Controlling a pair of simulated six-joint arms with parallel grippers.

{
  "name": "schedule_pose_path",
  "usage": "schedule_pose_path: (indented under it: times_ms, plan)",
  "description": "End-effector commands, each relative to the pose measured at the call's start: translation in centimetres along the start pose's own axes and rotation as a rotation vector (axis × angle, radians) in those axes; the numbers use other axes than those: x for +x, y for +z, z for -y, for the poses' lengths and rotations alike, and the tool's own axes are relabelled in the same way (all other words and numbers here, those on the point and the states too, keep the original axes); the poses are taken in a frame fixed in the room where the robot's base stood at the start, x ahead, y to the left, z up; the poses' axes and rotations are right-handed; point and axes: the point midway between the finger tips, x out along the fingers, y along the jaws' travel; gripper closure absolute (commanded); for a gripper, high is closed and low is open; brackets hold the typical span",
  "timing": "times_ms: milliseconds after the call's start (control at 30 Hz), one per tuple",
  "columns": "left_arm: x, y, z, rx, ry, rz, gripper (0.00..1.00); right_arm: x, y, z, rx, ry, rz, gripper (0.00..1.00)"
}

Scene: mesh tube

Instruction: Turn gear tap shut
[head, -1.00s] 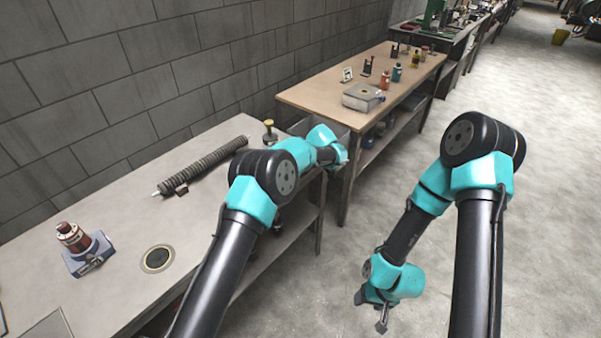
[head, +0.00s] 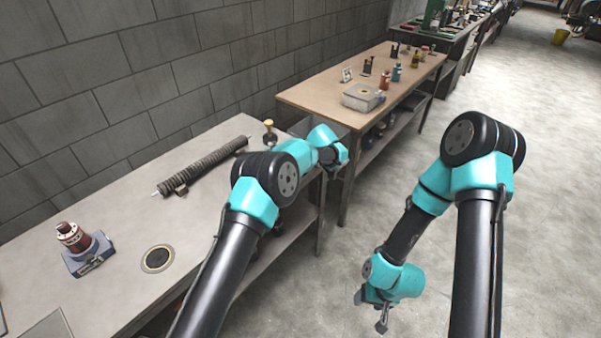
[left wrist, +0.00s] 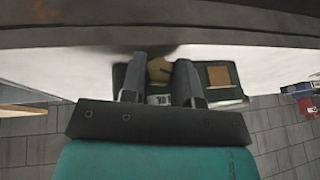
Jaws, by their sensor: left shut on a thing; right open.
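In the left wrist view my left gripper (left wrist: 160,80) is shut on a small tan, brass-coloured piece (left wrist: 158,70), which appears to be the gear tap's handle. Behind it is a dark green body (left wrist: 219,92) with a tan square on one side and a small white marked plate below. How far the tap is turned cannot be told. My right gripper (head: 371,311) is open and empty, hanging low over the floor.
The near bench holds a long ribbed tube (head: 205,164), a yellow-topped item (head: 269,131), a red-and-blue device (head: 86,250) and a round dark inset (head: 157,258). A second bench (head: 315,97) carries a light box (head: 362,97) and small bottles. The floor at right is clear.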

Motion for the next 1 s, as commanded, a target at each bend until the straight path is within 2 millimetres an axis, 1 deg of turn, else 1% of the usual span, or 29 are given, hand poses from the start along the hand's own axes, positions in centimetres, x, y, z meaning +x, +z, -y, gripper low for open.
schedule_pose_path:
  times_ms: [333, 633, 667, 900, 1000]
  plan:
    - [-0.03, -0.03, -0.19, 0.036, -0.088, 0.0, 0.95, 0.0, 0.0, 0.0, 0.0, 0.0, 0.0, 0.39]
    - [-0.05, -0.02, -0.15, 0.039, -0.092, 0.001, 0.95, 0.0, 0.0, 0.0, 0.0, 0.0, 0.0, 0.39]
    - [-0.05, -0.02, -0.15, 0.039, -0.092, 0.001, 0.69, 0.0, 0.0, 0.0, 0.0, 0.0, 0.0, 0.39]
    - [-0.03, -0.01, -0.14, 0.039, -0.092, 0.001, 0.46, 0.0, 0.0, 0.0, 0.0, 0.0, 0.0, 0.39]
    - [-0.03, 0.0, -0.14, 0.039, -0.093, 0.001, 0.46, 0.0, 0.0, 0.0, 0.0, 0.0, 0.0, 0.39]
